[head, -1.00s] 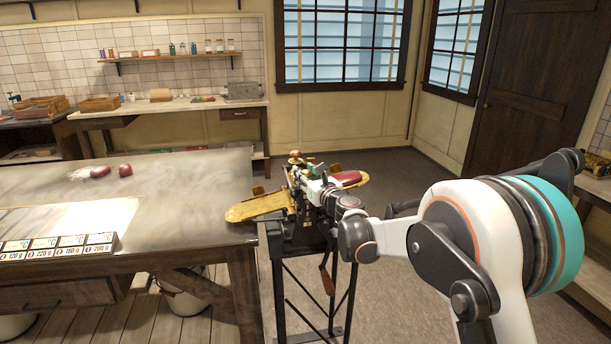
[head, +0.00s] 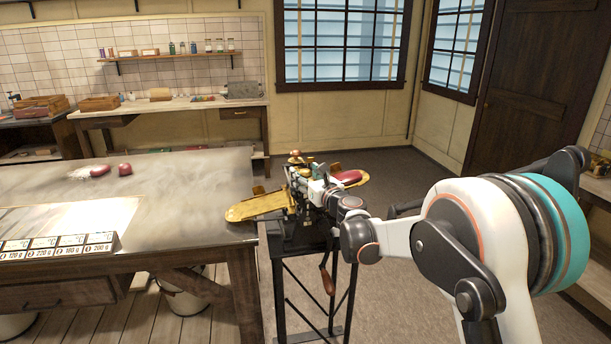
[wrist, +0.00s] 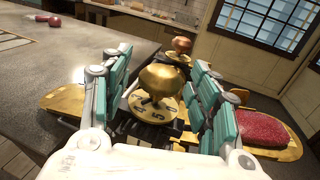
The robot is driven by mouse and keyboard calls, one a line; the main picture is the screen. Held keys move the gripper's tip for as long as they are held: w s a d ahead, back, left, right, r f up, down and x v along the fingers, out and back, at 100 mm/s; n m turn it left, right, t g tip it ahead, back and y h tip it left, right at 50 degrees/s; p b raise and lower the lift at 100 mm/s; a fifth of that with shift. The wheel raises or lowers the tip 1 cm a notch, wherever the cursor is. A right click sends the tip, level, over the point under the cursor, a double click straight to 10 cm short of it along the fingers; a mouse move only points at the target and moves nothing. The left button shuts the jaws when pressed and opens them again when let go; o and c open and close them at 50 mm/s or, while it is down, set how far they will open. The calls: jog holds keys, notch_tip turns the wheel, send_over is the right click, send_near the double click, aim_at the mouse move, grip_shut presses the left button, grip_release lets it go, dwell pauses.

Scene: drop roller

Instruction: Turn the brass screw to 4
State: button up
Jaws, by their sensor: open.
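The brass screw (wrist: 162,82) has a rounded knob above a numbered brass dial (wrist: 155,113) in the wrist view. A 5 seems to show on the dial's near side; the other digits are hard to read. My gripper (wrist: 162,88) is open, with teal-padded fingers on the left and right of the knob and gaps on both sides. In the head view my gripper (head: 318,188) is over the drop roller, whose brass tray (head: 258,206) extends left. My gripper partly hides the roller there.
A red slab (wrist: 258,127) lies on the roller's right tray. The metal-topped table (head: 170,195) is close on the left. A crank handle (head: 327,281) hangs below the roller.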

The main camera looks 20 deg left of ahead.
jog(key=v, duration=1.1)
jog(key=shift+s+d, duration=0.15)
jog(key=shift+s, duration=0.1)
